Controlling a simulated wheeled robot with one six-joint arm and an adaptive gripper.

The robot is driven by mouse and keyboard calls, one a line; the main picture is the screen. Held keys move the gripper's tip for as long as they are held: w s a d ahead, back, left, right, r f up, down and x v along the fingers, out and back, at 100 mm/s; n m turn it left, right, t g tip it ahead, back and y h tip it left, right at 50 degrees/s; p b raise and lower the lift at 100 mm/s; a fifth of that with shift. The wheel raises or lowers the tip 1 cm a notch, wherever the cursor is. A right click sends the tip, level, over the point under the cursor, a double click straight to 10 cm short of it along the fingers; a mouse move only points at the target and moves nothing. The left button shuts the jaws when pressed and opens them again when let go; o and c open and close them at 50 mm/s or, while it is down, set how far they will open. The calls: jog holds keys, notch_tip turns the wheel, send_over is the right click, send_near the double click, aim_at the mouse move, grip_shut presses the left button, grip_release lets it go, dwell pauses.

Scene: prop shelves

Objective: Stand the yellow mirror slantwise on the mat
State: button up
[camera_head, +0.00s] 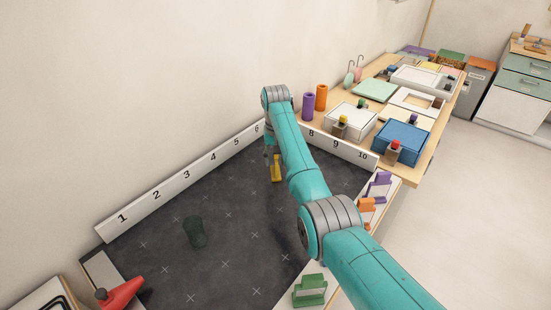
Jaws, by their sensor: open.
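The yellow mirror (276,170) stands on the far part of the dark mat (160,270), near the numbered white strip. It looks small and upright; its exact angle is hard to tell. My gripper (271,157) is at the mirror's top, pointing down, and is open. Its fingers are small and partly hidden, so I cannot tell whether they touch the mirror. The mat is dark grey with pale cross marks, and my arm covers part of its right side.
A dark green cylinder (194,232) stands on the mat. A red object (122,293) is at the lower left. Green (309,291), orange (366,209) and purple (379,187) stepped pieces line the right edge. The numbered strip (185,180) bounds the back. The mat's left-middle is mostly clear.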

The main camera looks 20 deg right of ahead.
jog(key=shift+r, duration=3.75)
